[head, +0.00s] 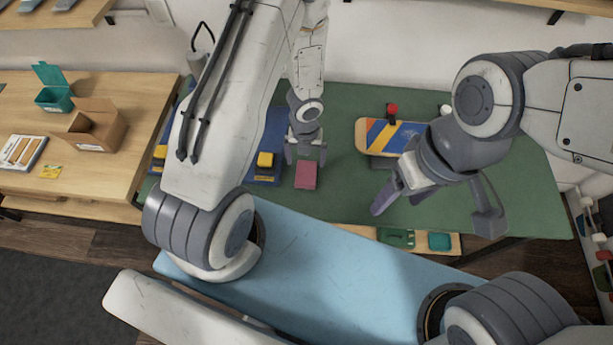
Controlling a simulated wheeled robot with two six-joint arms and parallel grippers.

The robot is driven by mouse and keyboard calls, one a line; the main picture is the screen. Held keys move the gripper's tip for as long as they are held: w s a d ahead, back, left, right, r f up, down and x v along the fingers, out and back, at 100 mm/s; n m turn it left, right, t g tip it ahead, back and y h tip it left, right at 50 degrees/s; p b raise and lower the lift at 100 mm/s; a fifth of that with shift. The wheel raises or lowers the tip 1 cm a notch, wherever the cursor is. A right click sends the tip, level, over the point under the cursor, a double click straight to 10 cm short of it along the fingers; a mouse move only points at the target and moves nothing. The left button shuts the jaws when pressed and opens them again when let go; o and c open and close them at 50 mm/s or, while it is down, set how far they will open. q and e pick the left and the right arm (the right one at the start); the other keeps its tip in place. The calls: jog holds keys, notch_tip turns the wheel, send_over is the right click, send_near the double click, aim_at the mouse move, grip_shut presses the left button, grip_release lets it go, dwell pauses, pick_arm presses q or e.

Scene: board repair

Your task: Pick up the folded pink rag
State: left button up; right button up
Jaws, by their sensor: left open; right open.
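The folded pink rag (306,177) lies on the green work surface near the middle of the head view. My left gripper (306,157) points down at the rag's far end, with its fingers apart. I cannot tell whether the fingers touch the rag or hover above it. My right gripper (438,206) is open and empty, over the right part of the green surface. It is well apart from the rag.
A striped skateboard deck (383,137) lies right of the rag, with a red wheel (392,109) at its far edge. A yellow-and-black item (265,161) rests on a blue mat left of the rag. A wooden table (130,98) with boxes stands left.

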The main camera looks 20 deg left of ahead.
aim_at(306, 172)
pick_arm(q)
notch_tip(306, 172, down, 7)
jog(key=b, duration=0.6)
jog(key=shift+w+f, duration=0.15)
jog(key=shift+f, duration=0.05)
jog(key=shift+r, duration=0.1)
pick_arm(e)
notch_tip(306, 172, down, 7)
jog(key=shift+r, duration=0.1)
pick_arm(q)
jog(key=c, duration=1.3)
jog(key=shift+r+p, duration=0.8)
jog(key=shift+p, duration=0.15)
notch_tip(306, 172, up, 4)
jog(key=p, duration=0.3)
jog(key=shift+f, duration=0.25)
jog(key=s+d+r+p, duration=0.3)
jog(key=d+r+p, duration=0.2)
jog(key=d, duration=0.6)
jog(key=shift+d+r+p, duration=0.15)
jog(key=shift+r+p, duration=0.2)
jog(key=shift+r, duration=0.15)
pick_arm(e)
notch_tip(306, 172, up, 10)
jog(key=shift+r, duration=0.15)
